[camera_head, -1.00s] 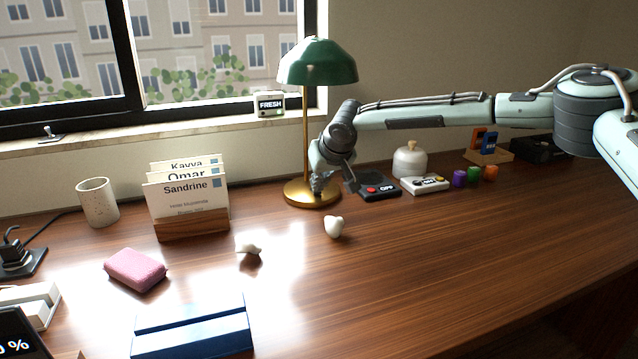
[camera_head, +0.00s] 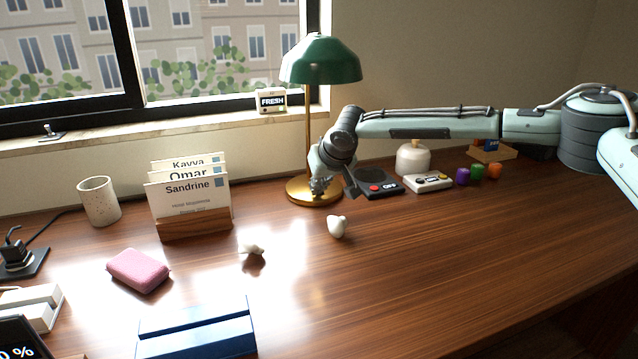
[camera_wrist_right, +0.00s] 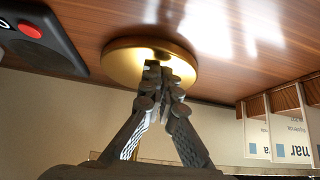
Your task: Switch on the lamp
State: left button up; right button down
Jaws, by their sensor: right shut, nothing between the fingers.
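The lamp (camera_head: 321,62) has a green dome shade, a thin brass stem and a round brass base (camera_head: 297,196); it stands upright at the back of the desk. The shade shows no clear glow. My right gripper (camera_head: 319,188) points down over the base, just right of the stem. In the right wrist view the shut, empty fingers (camera_wrist_right: 164,72) overlap the brass base (camera_wrist_right: 118,62); I cannot tell whether they touch it. They hide part of the base, and I see no switch on it. My left gripper is not in view.
A black device (camera_head: 378,184) with a red button and a pale button box (camera_head: 428,182) are right of the lamp. A card holder (camera_head: 195,226) stands left. Two small white objects, one of them (camera_head: 337,226), lie in front. The desk's front right is clear.

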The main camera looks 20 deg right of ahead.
jog(key=shift+r+p, duration=0.45)
jog(key=shift+r, duration=0.1)
jog(key=v, duration=1.2)
jog(key=shift+f, duration=0.1)
